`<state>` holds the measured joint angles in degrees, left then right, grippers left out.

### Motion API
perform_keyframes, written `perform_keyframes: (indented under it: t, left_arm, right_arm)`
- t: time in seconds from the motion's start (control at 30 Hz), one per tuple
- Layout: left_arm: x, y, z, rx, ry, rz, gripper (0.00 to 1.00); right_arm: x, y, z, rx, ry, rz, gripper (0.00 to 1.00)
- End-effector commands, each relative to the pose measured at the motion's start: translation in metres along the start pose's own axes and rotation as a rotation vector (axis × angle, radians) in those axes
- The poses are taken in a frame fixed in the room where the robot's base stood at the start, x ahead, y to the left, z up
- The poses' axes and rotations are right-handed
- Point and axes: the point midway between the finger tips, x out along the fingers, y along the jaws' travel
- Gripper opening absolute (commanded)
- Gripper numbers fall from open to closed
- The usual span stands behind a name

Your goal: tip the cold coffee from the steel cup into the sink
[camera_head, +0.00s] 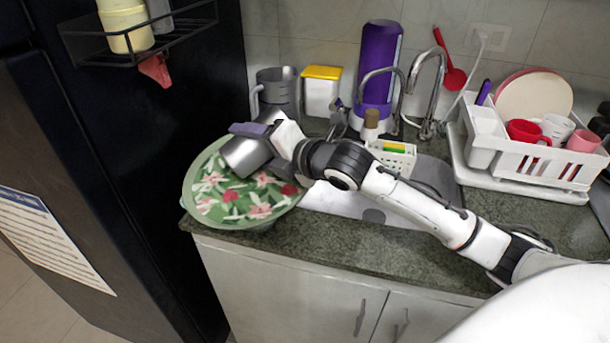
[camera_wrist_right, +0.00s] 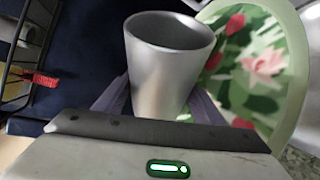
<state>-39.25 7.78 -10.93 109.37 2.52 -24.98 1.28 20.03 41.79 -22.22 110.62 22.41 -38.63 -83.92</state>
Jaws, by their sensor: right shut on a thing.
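My right gripper (camera_head: 262,131) is shut on the steel cup (camera_head: 245,155), a plain grey metal tumbler. It holds the cup tilted over the green floral tray (camera_head: 207,205), at the left end of the counter. In the right wrist view the cup (camera_wrist_right: 170,85) sits between the fingers, its round mouth showing; no coffee can be made out inside. The steel sink (camera_head: 340,201) is right of the tray, partly hidden behind my right arm. My left gripper is not in view.
Behind the sink stand a chrome faucet (camera_head: 432,90), a purple bottle (camera_head: 378,65) and a yellow-lidded canister (camera_head: 321,92). A grey pitcher (camera_head: 277,88) is behind the cup. A white dish rack (camera_head: 530,165) is at right. A dark fridge (camera_head: 150,190) borders the counter on the left.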

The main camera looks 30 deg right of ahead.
Motion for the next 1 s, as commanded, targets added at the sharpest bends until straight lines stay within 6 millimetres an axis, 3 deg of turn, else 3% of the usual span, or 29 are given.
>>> perform_keyframes:
  t: [1.0]
  left_arm:
    - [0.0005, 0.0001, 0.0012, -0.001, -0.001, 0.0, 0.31]
  right_arm:
    - [-0.001, -0.0019, 0.0034, 0.124, 0.018, 0.054, 0.33]
